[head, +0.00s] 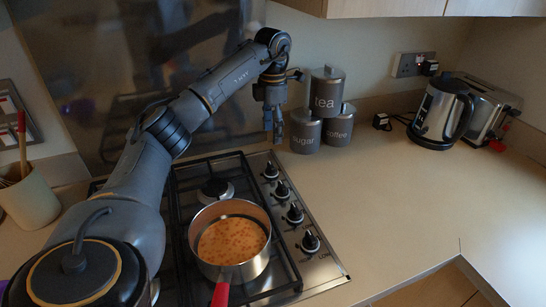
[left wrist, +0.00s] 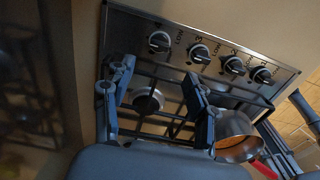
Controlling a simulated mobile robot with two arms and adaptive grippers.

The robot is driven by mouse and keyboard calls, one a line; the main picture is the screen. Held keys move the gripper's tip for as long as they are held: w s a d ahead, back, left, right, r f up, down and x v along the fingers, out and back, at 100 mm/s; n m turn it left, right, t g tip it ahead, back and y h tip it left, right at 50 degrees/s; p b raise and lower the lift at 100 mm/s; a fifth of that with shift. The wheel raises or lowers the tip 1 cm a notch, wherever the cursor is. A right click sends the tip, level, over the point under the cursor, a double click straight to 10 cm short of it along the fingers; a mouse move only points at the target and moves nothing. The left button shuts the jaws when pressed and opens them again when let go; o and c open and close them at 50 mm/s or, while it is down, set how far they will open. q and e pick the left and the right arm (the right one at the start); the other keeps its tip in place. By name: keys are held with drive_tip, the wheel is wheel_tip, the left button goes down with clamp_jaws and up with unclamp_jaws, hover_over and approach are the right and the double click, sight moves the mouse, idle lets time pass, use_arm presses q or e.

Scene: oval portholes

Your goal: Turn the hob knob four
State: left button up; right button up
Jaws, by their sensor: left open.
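The hob (head: 310,265) has a row of black knobs along its right side. In the left wrist view the second knob from the left (left wrist: 200,53) has a 3 by it. The far-end knob (head: 270,170) is leftmost in the left wrist view (left wrist: 158,42); its own number is not legible, but the order suggests four. My left gripper (head: 273,132) is open and empty, pointing down above and just behind that knob, apart from it. In the left wrist view its fingers (left wrist: 157,74) are spread below the knob.
A saucepan (head: 202,218) of orange food stands on the hob, its red handle toward the front. Tea (head: 326,92), sugar (head: 305,131) and coffee (head: 339,127) canisters stand close behind my gripper. A kettle (head: 441,112) and toaster (head: 490,103) are at the right. The worktop (head: 400,200) between is clear.

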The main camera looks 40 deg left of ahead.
sight(272, 165)
use_arm(q)
wheel_tip(272, 165, down, 10)
drive_tip(key=shift+r+p, duration=0.1)
drive_tip(key=shift+p, duration=0.6)
drive_tip(key=shift+f, duration=0.7)
use_arm(e)
drive_tip(key=shift+w+a+r, duration=0.25)
drive_tip(key=shift+w+r, duration=0.45)
drive_tip(key=shift+r, duration=0.15)
